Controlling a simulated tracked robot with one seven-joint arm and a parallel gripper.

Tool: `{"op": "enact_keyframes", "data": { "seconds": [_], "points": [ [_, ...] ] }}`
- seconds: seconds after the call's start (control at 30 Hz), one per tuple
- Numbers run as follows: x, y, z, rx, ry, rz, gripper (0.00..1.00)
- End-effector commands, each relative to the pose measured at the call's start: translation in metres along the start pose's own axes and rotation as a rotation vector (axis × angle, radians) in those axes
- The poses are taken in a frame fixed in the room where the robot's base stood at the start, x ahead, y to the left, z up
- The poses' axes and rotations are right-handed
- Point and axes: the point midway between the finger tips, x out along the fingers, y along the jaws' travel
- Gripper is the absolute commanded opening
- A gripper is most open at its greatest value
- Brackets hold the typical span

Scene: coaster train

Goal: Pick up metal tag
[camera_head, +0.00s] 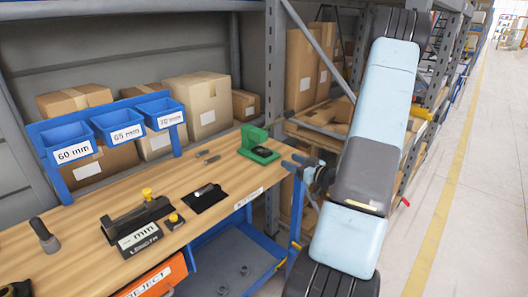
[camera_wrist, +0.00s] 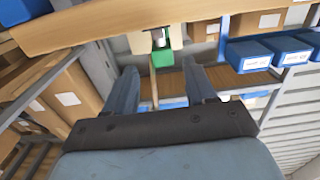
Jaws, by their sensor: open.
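I cannot single out a metal tag with certainty. Two small dark grey pieces (camera_head: 208,157) lie on the wooden bench (camera_head: 100,203), left of a green stand (camera_head: 260,146). A black pad (camera_head: 207,199) nearer the front has a small pale piece on it, too small to name. My gripper (camera_head: 293,164) is at the right end of the bench, just right of the green stand. In the wrist view my gripper (camera_wrist: 163,85) is open, its fingers apart with nothing held. The green stand (camera_wrist: 162,58) shows beyond and between the fingertips there.
Blue bins (camera_head: 115,123) labelled 60, 65 and 70 mm hang behind the bench. A black length gauge (camera_head: 137,224) and a dark upright tool (camera_head: 44,236) stand on it. An orange reject bin (camera_head: 155,280) is below the front edge. Cardboard boxes (camera_head: 198,104) fill the shelf behind.

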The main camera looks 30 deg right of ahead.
Motion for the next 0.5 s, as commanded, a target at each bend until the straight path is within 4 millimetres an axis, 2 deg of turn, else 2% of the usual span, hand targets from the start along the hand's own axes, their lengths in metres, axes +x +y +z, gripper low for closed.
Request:
{"op": "enact_keyframes", "data": {
  "seconds": [0.03, 0.2, 0.33, 0.5],
  "points": [
    [0.011, -0.002, 0.000, 0.000, 0.001, -0.007, 0.55],
    [0.041, -0.004, 0.001, 0.000, 0.000, -0.010, 0.55],
    [0.054, -0.004, 0.001, 0.000, 0.000, -0.009, 0.55],
    [0.061, -0.004, 0.001, 0.000, -0.001, -0.009, 0.55]
  ]
}}
